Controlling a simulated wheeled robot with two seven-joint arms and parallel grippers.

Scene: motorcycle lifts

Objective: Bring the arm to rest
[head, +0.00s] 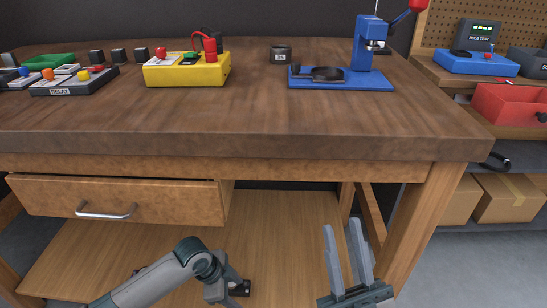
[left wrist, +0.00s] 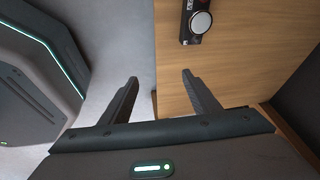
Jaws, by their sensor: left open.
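My left arm (head: 160,281) comes in from the lower left in the head view, below the workbench edge and in front of the lower shelf. Its left gripper (left wrist: 158,78) shows in the left wrist view with its two fingers wide apart and nothing between them. My right gripper (head: 341,225) stands at the lower middle right of the head view, fingers pointing up, apart and empty. It is in front of the bench, below the tabletop edge. The left fingertips cannot be made out in the head view.
The workbench top (head: 250,115) carries a yellow box (head: 187,76), a blue press (head: 345,80) and a dark grey box (head: 75,84). A drawer (head: 120,210) is under it, slightly open. A black device with a round knob (left wrist: 200,24) lies near wood. A red bin (head: 510,105) stands right.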

